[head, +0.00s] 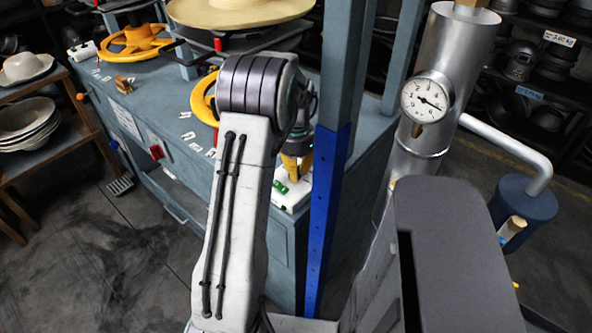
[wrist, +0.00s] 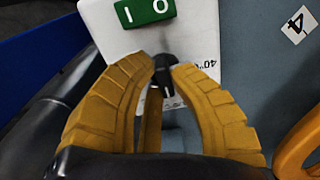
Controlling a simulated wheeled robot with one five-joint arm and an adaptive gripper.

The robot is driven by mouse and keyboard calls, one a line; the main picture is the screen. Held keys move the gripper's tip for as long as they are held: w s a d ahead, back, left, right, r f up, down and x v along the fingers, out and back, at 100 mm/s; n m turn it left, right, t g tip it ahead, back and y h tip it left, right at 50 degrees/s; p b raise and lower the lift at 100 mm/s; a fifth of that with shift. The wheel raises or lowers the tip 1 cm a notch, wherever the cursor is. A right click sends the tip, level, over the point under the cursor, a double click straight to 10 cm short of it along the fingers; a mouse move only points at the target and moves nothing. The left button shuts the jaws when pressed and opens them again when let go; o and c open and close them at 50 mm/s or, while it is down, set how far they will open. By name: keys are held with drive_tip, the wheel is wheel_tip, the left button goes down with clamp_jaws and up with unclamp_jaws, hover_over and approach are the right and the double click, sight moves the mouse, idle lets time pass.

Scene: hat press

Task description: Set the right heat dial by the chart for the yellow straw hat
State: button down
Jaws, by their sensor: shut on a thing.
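The right heat dial (wrist: 163,75) is a small black knob on a white panel (wrist: 205,30) with upside-down degree markings, partly covered by my fingers. My gripper (wrist: 164,82) has its yellow fingers shut around the knob. In the head view my gripper (head: 294,168) points down at the white panel (head: 292,196) at the bench's right end; the knob is hidden there. The yellow straw hat (head: 240,12) sits on the press at the top. A pale sheet (head: 122,117) on the bench front is too small to read. The dial's exact setting cannot be told.
A green switch (wrist: 145,10) sits beside the dial, and a tag marked 4 (wrist: 296,25) lies to the right. A blue post (head: 328,200) stands close right of my gripper. A yellow handwheel (head: 204,100) is to the left. A round gauge (head: 426,98) is on the silver pipe.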

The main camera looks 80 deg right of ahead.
drive_tip(key=c, duration=1.1)
unclamp_jaws()
wheel_tip(320, 180, up, 12)
idle(0.7)
